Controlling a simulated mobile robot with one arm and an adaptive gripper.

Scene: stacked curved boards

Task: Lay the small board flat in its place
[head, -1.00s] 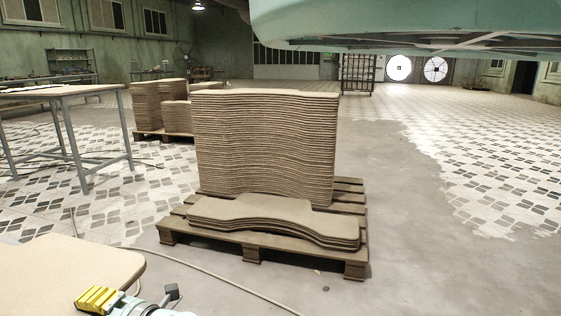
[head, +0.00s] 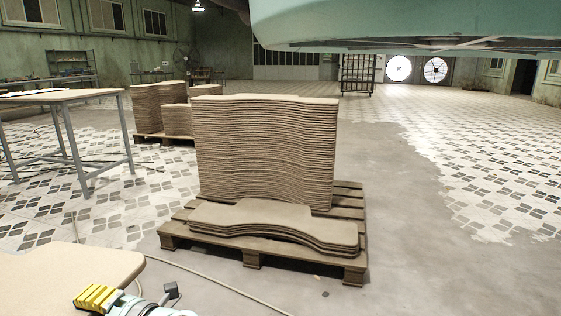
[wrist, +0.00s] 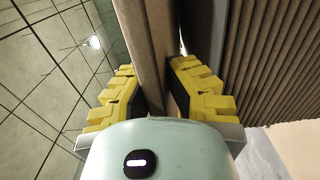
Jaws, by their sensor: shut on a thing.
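My gripper (wrist: 160,88) is shut on a brown board (wrist: 150,45) in the wrist view. The board is seen nearly edge-on between the yellow fingers and runs out of the top of the picture. In the head view a yellow part of my gripper (head: 97,298) shows at the lower left, over a pale, round-cornered flat surface (head: 60,272) cut off by the frame. I cannot tell whether that surface is the held board. A low stack of small curved boards (head: 275,222) lies flat on the front of a wooden pallet (head: 250,260).
A tall stack of curved boards (head: 265,150) stands behind the low stack on the same pallet. More stacks (head: 160,108) stand farther back. A metal-legged table (head: 60,95) is at left. A thin cable (head: 215,283) crosses the floor before the pallet. The floor at right is clear.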

